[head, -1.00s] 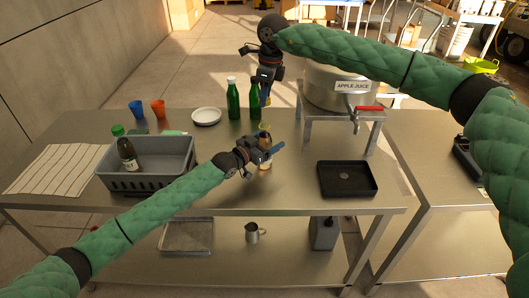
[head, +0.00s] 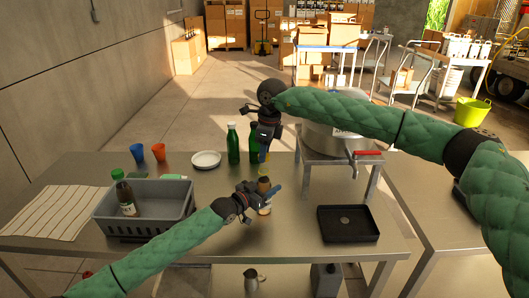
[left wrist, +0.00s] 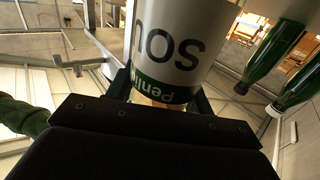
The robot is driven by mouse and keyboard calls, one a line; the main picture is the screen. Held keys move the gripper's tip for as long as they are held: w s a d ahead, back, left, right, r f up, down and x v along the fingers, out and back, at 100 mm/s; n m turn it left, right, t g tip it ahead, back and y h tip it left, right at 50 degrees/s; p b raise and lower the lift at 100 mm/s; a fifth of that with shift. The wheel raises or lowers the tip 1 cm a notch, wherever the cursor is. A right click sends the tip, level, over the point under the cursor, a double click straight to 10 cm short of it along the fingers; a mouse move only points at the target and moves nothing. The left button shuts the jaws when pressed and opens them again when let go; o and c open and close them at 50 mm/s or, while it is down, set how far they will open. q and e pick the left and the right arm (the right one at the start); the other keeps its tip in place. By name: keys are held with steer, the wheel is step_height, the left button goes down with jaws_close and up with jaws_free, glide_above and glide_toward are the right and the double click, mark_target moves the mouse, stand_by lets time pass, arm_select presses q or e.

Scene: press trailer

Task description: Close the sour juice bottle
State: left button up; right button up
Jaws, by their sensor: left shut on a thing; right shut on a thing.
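The sour juice bottle (head: 264,186) stands near the middle of the table, small and partly hidden by my grippers in the head view. In the left wrist view its white label (left wrist: 175,35) shows upside-down letters "SOU" and a green band. My left gripper (head: 262,200) is shut around the bottle's body. My right gripper (head: 263,154) points down just above the bottle, shut on a small yellowish thing that looks like a cap. A yellow-green patch shows between it and the bottle. I cannot tell whether the held piece touches the bottle.
Green bottles (head: 232,145) and a white plate (head: 206,160) stand behind. A grey crate (head: 165,208) with a brown bottle (head: 126,199) is left. A black tray (head: 347,222) and the pot on its stand (head: 340,156) are right. Blue and orange cups (head: 158,152) stand at back left.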

mark_target(264, 167)
steer(key=shift+f, duration=0.6)
steer(key=shift+f, duration=0.9)
steer(key=shift+f, duration=0.55)
